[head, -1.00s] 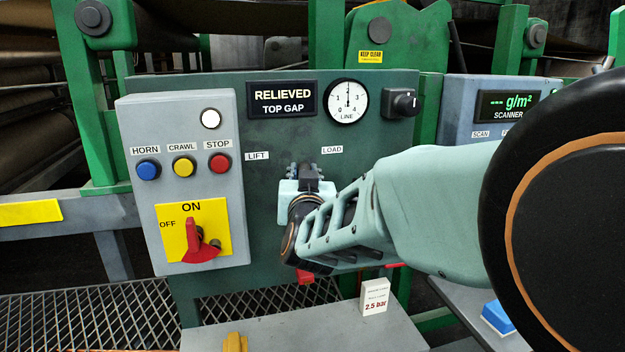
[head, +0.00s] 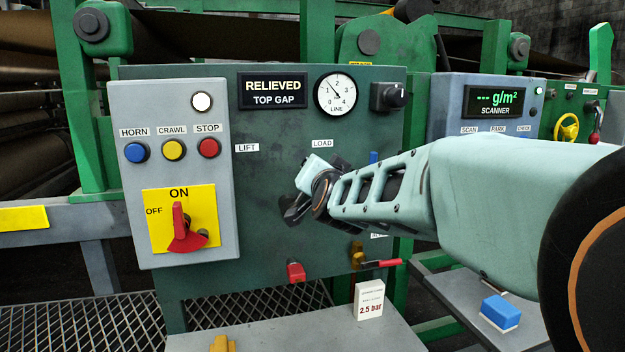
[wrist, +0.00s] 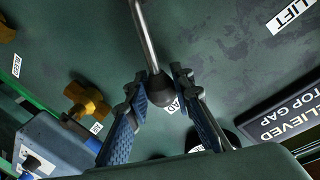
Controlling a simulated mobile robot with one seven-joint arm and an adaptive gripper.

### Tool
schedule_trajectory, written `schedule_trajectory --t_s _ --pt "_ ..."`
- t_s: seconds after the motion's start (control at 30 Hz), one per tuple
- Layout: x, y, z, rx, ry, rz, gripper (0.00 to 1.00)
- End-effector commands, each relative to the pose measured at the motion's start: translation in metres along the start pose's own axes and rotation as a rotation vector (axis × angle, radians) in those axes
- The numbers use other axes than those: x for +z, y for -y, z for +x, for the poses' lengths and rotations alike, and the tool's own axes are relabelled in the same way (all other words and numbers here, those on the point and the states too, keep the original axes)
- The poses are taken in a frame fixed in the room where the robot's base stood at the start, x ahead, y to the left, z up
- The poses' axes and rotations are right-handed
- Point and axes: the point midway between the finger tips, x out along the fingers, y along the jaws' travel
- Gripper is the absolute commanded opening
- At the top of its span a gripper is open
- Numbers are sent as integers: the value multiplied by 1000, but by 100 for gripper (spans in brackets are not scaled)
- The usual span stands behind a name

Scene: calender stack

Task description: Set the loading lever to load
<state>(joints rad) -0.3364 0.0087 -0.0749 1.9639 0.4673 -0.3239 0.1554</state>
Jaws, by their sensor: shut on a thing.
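The loading lever (wrist: 148,40) is a bright metal rod with a black ball knob (wrist: 157,90) in the wrist view. The knob sits between the two blue-padded fingertips of my gripper (wrist: 162,80), which is shut on it. In the head view my gripper (head: 308,190) is at the green panel (head: 270,205), just below the LOAD label (head: 322,143) and right of the LIFT label (head: 247,147). It hides the lever there. The display (head: 273,91) reads RELIEVED, TOP GAP.
A grey box (head: 175,110) with HORN, CRAWL and STOP buttons and a red ON/OFF switch (head: 180,225) stands left. A line gauge (head: 337,94) and black knob (head: 389,97) sit above. Red (head: 295,271) and yellow valve handles (head: 357,255) are below my gripper.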

Motion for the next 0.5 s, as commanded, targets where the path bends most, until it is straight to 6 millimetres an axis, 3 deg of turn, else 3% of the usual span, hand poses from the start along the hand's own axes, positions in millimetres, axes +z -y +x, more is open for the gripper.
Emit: schedule_trajectory --t_s 0.5 --pt "-1 -4 1 1 6 35 0"
